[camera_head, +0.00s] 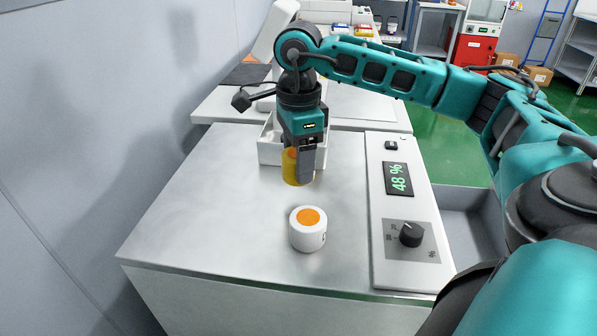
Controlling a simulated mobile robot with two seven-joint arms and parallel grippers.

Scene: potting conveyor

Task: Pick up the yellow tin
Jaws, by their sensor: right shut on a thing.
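The yellow tin (290,174) is upright on or just above the grey metal top, in front of the white open box. An orange patch shows at its upper side. My right gripper (305,170) comes down from above and is shut on the yellow tin, covering part of it. Whether the tin's base touches the surface is hard to tell. My left gripper is not in view.
A white tin with an orange lid (308,229) stands nearer on the metal top (210,215). A white box (268,150) is behind the gripper. A control panel (402,215) with a "48 %" display and black knob is at right. The left side is clear.

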